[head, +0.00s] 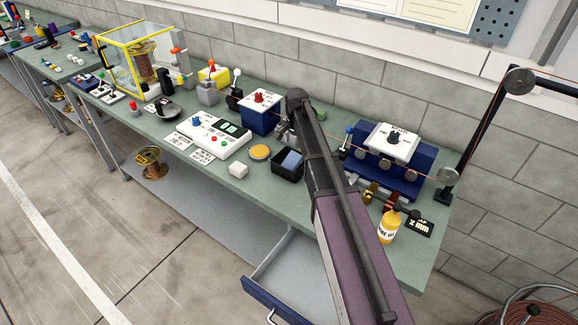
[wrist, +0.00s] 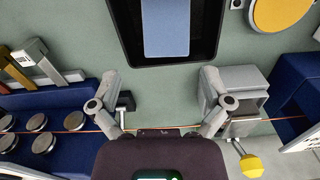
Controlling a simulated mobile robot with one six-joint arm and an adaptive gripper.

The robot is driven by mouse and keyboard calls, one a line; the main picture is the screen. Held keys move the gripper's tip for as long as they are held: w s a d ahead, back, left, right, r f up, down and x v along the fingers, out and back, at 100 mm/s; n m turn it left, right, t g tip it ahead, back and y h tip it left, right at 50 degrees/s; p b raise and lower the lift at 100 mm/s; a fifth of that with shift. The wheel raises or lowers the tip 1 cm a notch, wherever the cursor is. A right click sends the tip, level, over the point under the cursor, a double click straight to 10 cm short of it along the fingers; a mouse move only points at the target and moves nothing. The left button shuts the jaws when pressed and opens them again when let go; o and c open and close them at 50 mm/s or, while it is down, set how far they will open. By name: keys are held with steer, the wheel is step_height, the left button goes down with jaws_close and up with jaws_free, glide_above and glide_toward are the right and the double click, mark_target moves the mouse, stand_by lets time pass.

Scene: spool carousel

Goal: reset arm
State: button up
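My arm reaches across the green workbench (head: 232,187) in the head view. It ends over the middle of the bench, and my gripper is mostly hidden there behind the arm links. In the wrist view my gripper (wrist: 160,112) has its two fingers spread wide apart with nothing between them. A thin copper wire (wrist: 75,132) runs across below the fingers, and I cannot tell the gap to it. A black tray (wrist: 211,28) with a blue block (wrist: 166,27) lies ahead of the fingers. The tray also shows in the head view (head: 287,172), beside my arm.
Near my arm are a blue roller unit (head: 405,178), a blue box with a red knob (head: 260,116), a white control panel (head: 207,135) and a yellow bottle (head: 388,227). A drawer (head: 262,290) stands open below the front edge. A clear yellow-framed enclosure (head: 118,70) holds a copper spool.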

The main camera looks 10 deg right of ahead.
stand_by(0.7)
steer(key=shift+s, duration=0.35)
steer(key=s+n, duration=0.9)
steer(key=s, duration=1.7)
steer(key=shift+s+a+n, duration=0.3)
steer(key=shift+a+n, duration=0.05)
steer(key=shift+n, duration=0.05)
